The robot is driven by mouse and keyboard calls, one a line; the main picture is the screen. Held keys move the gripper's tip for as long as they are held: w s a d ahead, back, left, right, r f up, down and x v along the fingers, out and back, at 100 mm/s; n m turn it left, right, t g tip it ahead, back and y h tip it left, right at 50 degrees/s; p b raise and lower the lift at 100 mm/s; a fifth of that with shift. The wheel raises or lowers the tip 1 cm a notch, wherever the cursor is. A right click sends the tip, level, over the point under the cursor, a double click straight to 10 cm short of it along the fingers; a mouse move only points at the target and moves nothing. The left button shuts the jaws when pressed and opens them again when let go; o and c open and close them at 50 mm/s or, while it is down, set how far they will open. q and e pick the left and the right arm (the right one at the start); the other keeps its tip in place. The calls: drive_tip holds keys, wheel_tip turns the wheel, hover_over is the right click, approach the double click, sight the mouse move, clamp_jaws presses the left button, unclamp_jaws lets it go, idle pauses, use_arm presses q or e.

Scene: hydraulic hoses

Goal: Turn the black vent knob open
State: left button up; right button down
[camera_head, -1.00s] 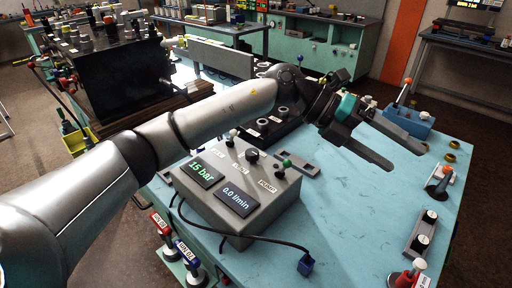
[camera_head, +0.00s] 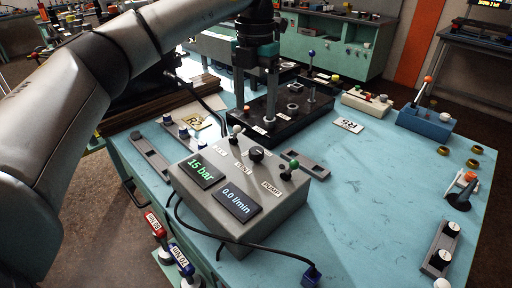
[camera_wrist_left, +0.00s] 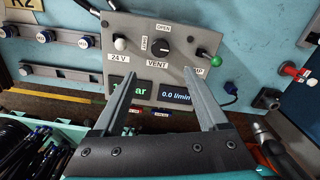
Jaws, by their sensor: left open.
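The black vent knob (camera_head: 257,154) sits on top of a grey control box (camera_head: 232,216) on the blue table. In the left wrist view the knob (camera_wrist_left: 162,47) has the VENT label below it, OPEN above it and a sideways label at its left; its pointer direction is hard to read. My left gripper (camera_head: 256,112) points down with its fingers apart and empty, beyond the knob in the head view. In the left wrist view the left gripper (camera_wrist_left: 160,73) has its fingertips below the knob, either side of the VENT label, apart from the knob. My right gripper is not in view.
A white-tipped toggle (camera_head: 236,131) and a green-tipped PUMP lever (camera_head: 291,165) flank the knob. Box screens read 15 bar and 0.0 l/min. A black block with posts (camera_head: 290,113) stands behind. A cable (camera_head: 262,242) runs along the front. The table's right middle is clear.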

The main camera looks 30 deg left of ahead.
sight(256, 151)
use_arm(q)
wheel_tip(256, 151, down, 12)
drive_tip(key=shift+r+b, duration=0.1)
drive_tip(key=shift+b, duration=0.6)
drive_tip(key=shift+c, duration=0.2)
clamp_jaws()
